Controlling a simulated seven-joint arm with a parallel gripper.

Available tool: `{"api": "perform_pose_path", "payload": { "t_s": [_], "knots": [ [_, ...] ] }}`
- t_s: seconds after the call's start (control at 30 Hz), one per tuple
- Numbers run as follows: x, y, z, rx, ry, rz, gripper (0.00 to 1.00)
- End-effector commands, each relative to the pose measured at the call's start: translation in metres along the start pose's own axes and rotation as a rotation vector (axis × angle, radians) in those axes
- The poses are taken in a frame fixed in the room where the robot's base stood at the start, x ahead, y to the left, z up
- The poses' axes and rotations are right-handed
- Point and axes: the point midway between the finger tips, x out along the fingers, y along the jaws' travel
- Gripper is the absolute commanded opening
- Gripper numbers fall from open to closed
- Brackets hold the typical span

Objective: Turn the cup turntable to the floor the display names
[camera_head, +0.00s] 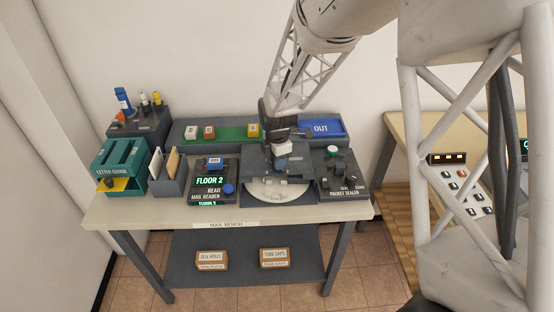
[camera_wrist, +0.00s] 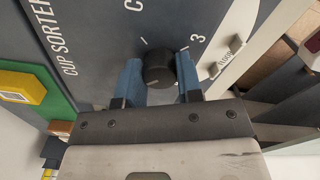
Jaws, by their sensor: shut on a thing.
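The mail reader display (camera_head: 210,180) reads FLOOR 2 in green. The cup sorter (camera_head: 262,160) stands right of it, with a pale round turntable (camera_head: 275,190) at its front. My gripper (camera_head: 283,148) reaches down over the sorter. In the wrist view my gripper (camera_wrist: 160,76) has its two blue fingers on either side of a round black knob (camera_wrist: 158,66) on the sorter's grey panel (camera_wrist: 95,50), shut on it. A tick and the number 3 (camera_wrist: 198,38) show just beyond the knob, to its right. The knob's pointer direction cannot be made out.
The packet sealer (camera_head: 342,175) stands close on the right. A teal letter sorter (camera_head: 120,165) is at the left. The bench front edge (camera_head: 160,215) is clear.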

Motion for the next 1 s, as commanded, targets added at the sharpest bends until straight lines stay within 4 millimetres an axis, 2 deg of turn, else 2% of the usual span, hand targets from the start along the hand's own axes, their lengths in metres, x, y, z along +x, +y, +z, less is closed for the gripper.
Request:
{"api": "perform_pose_path", "payload": {
  "t_s": [0.23,0.67,0.7,0.87,1.0],
  "knots": [
    [-0.0005,0.0001,0.0000,-0.077,0.001,0.000,0.00],
    [-0.0005,0.0001,0.0000,-0.089,0.001,0.000,0.00],
    [-0.0004,0.0001,0.0000,-0.089,0.001,0.000,0.36],
    [-0.0003,0.0002,0.0000,-0.089,0.001,0.000,0.59],
    [-0.0002,0.0002,0.0000,-0.089,0.001,0.000,0.59]
  ]
}}
